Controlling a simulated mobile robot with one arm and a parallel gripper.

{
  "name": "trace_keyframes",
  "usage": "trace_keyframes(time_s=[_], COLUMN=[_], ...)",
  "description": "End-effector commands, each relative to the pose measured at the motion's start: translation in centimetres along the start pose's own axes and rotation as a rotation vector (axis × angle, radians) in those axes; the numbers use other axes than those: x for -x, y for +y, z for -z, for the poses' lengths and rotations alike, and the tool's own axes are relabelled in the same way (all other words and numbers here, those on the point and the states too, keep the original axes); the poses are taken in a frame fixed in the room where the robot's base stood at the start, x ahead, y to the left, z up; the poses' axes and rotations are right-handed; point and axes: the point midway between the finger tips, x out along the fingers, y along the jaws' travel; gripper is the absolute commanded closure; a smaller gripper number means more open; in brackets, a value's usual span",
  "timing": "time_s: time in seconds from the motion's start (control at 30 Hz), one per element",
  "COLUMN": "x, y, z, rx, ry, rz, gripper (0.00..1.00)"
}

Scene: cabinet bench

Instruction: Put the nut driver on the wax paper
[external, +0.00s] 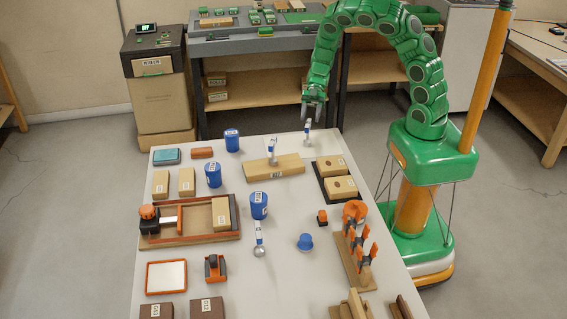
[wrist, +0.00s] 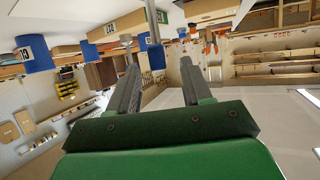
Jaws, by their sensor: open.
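My gripper (external: 313,112) is over the far right part of the white table, fingers pointing down. In the wrist view its two fingers (wrist: 158,82) are apart with nothing held between them. A similar labelled tool (external: 271,152) stands at the wooden block. I cannot tell for certain which one is the nut driver.
A wooden block (external: 286,166) and a dark tray with two boxes (external: 324,187) are close to my gripper. Blue cups (external: 232,140) stand to the left. A spoon-like tool (external: 259,241) lies in the middle. An orange-tipped rack (external: 353,262) stands at right.

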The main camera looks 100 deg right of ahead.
Motion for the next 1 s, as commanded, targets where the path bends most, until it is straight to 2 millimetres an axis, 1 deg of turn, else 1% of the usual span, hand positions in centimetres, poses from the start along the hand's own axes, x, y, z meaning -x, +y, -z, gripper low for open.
trace_keyframes(time_s=[0.03, 0.2, 0.5, 0.7, 1.0], x=[0.6, 2.6, 5.6, 6.6, 6.8], y=[0.0, 0.1, 0.1, 0.0, 0.0], z=[-0.1, 0.0, 0.0, 0.0, 0.0], rx=[0.002, 0.004, 0.002, 0.001, 0.001], ry=[-0.003, -0.004, -0.002, -0.003, -0.002], rz=[-0.002, -0.004, -0.002, -0.001, 0.0], gripper=[0.51, 0.51, 0.51, 0.51, 0.51])
